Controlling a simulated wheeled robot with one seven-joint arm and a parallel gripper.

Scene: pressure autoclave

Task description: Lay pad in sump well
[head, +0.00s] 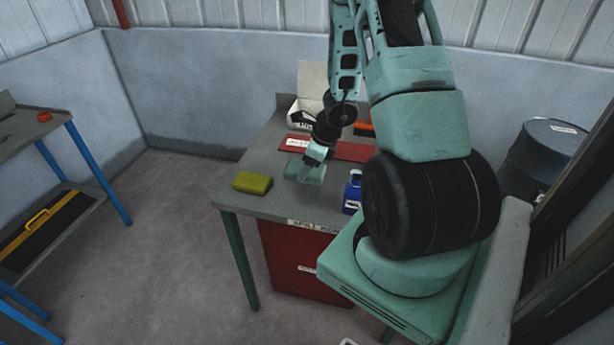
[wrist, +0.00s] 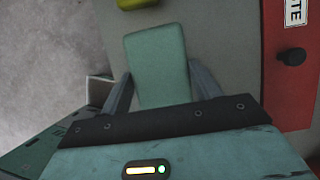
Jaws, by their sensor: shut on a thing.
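The pad is a pale green, flat, rounded rectangular block. In the wrist view the pad (wrist: 157,55) lies between my two grey fingers. In the head view the pad (head: 316,175) is at the grey bench top, under my gripper (head: 308,166). My gripper (wrist: 160,80) is shut on the pad, with one finger along each long side. I cannot tell whether the pad touches the bench or is just above it. I cannot make out the sump well in either view.
A yellow-green sponge (head: 252,183) lies left of the pad on the bench (head: 235,203). A blue bottle (head: 352,192) stands to the right. Behind are a red labelled panel (head: 352,152) and an open white box (head: 300,112). A blue-legged table (head: 88,160) stands left across clear floor.

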